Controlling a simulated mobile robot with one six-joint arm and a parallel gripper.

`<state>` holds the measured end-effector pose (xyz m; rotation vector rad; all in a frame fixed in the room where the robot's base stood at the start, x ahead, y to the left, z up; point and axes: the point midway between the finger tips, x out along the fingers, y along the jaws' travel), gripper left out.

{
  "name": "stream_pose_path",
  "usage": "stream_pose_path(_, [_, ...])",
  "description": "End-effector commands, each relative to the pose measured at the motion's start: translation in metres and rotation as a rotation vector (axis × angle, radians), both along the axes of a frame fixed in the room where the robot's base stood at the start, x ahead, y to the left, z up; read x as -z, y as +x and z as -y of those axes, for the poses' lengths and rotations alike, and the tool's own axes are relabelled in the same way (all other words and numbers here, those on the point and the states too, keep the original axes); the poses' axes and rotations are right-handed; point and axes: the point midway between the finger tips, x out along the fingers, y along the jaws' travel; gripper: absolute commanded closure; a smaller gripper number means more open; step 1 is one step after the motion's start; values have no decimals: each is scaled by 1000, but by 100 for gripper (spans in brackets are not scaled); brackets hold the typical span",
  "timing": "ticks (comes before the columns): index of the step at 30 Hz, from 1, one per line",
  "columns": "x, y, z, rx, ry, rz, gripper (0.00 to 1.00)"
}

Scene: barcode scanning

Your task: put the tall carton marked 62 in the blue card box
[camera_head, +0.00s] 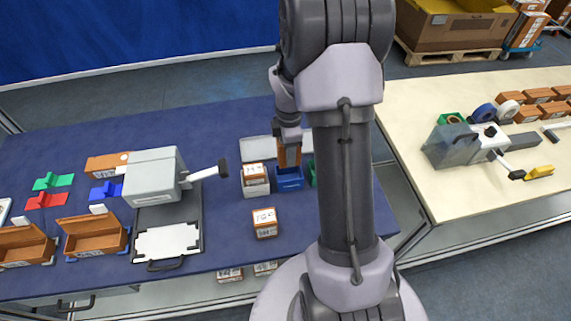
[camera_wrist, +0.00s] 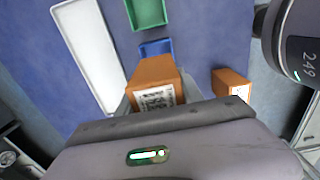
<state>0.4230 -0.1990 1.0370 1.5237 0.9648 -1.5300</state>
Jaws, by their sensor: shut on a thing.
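My gripper (camera_head: 290,138) is shut on a tall brown carton (camera_head: 289,158). The carton also shows in the wrist view (camera_wrist: 155,78), with a white printed label on the side towards the camera; I cannot read its number. The blue card box (camera_head: 290,181) is directly below the carton in the head view. In the wrist view the blue box (camera_wrist: 157,47) shows partly behind the carton's far end. The carton hides part of the box, and I cannot tell whether its lower end is inside the box or just above it.
A green box (camera_wrist: 147,13) and a white tray (camera_wrist: 85,40) lie close by. Labelled cartons (camera_head: 254,175) stand left of the blue box, and another carton (camera_head: 265,223) stands nearer the front. A grey machine (camera_head: 152,178) is further left. Blue tabletop between is clear.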

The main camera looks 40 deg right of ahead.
Motion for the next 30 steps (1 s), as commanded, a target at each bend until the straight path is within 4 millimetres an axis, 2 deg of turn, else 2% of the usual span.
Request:
stream_pose_path(8, [15, 2, 3, 9, 0, 0, 100])
stream_pose_path(21, [69, 2, 2, 8, 0, 0, 100])
stream_pose_path(30, [71, 2, 3, 8, 0, 1, 100])
